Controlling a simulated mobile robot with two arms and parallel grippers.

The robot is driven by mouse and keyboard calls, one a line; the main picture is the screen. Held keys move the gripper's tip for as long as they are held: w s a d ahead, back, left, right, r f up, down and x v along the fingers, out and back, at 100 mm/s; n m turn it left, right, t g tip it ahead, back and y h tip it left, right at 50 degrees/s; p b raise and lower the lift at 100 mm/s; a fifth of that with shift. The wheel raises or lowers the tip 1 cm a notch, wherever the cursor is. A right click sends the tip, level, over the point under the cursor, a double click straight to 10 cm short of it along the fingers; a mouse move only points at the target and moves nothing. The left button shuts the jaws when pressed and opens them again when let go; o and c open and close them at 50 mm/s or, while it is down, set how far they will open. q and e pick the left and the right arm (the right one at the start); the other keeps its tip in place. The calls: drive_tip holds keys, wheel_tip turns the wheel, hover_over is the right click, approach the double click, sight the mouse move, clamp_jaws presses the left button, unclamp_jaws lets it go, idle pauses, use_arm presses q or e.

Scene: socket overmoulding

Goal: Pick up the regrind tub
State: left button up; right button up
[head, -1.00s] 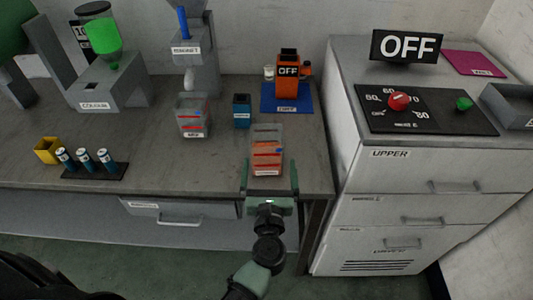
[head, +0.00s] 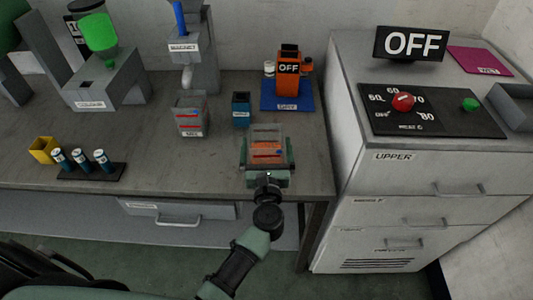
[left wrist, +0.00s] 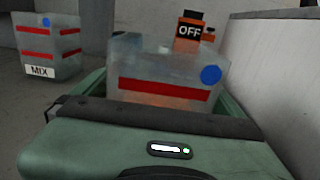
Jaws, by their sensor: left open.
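The regrind tub (head: 265,136) is a clear tub with red bands, a blue dot and orange contents. It stands on the grey bench near its front edge. My left gripper (head: 266,146) is open, with one finger on each side of the tub. In the left wrist view the tub (left wrist: 165,88) stands upright just beyond the green gripper body, between the fingers. I cannot tell whether the fingers touch its walls. The tub's lower front is hidden behind the gripper. My right gripper is not in view.
A similar tub marked MIX (head: 190,118) stands to the left, with a small blue bin (head: 241,110) between. Behind is an orange device with an OFF sign (head: 288,68) on a blue mat. A cabinet (head: 390,175) rises at the right.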

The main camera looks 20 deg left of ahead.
use_arm(q)
drive_tip(key=shift+x, duration=1.1)
drive_tip(key=c, duration=1.6)
